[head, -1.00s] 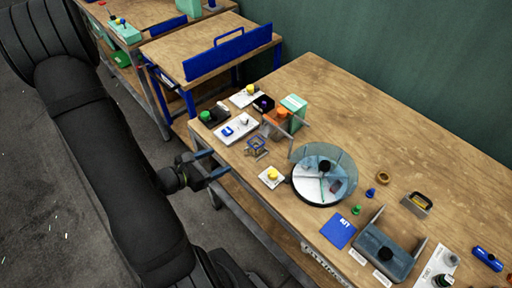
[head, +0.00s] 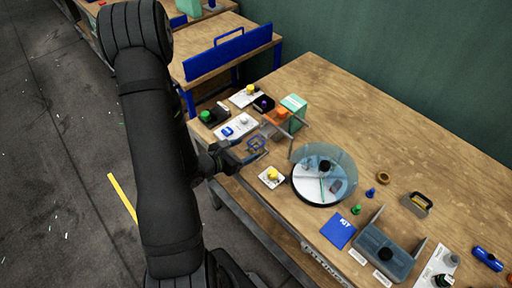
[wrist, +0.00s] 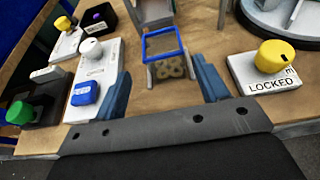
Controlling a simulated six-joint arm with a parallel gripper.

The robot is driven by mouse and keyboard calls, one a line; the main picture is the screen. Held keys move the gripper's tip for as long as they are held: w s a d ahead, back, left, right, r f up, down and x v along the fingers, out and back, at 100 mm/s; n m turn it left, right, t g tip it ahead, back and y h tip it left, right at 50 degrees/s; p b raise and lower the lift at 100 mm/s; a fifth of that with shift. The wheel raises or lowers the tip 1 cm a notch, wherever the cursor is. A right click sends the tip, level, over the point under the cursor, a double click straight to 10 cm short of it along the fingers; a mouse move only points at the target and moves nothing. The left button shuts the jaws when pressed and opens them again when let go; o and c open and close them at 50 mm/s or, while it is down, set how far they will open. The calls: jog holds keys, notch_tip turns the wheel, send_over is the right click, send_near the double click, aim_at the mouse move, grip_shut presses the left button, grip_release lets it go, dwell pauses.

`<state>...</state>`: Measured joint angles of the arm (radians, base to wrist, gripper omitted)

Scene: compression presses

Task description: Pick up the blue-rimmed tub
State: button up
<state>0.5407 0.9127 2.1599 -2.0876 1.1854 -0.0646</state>
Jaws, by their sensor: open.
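The blue-rimmed tub (wrist: 163,43) is a small clear box with a blue rim. In the wrist view it stands upright on the wooden table, with several tan rings showing low on its near side. In the head view the tub (head: 257,142) is near the table's left edge, partly overlapped by my gripper. My gripper (wrist: 164,84) is open and empty, with one blue finger on each side of the tub's near side. The fingertips seem not to touch it. In the head view my gripper (head: 244,150) reaches over the table edge toward the tub.
A white plate with a yellow knob (wrist: 272,57), marked LOCKED, stands right of the tub. A white panel with a blue button (wrist: 85,92) and a green-knob box (wrist: 20,112) stand left. Behind is an orange-topped press (head: 277,122). A glass-covered round device (head: 322,174) lies further right.

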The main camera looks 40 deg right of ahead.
aim_at(251, 148)
jog(key=shift+s+x, duration=0.2)
jog(key=shift+x, duration=1.2)
jog(key=shift+s+x, duration=0.15)
jog(key=shift+x, duration=1.2)
jog(key=shift+r, duration=0.15)
jog(key=c, duration=1.1)
jog(key=shift+r, duration=5)
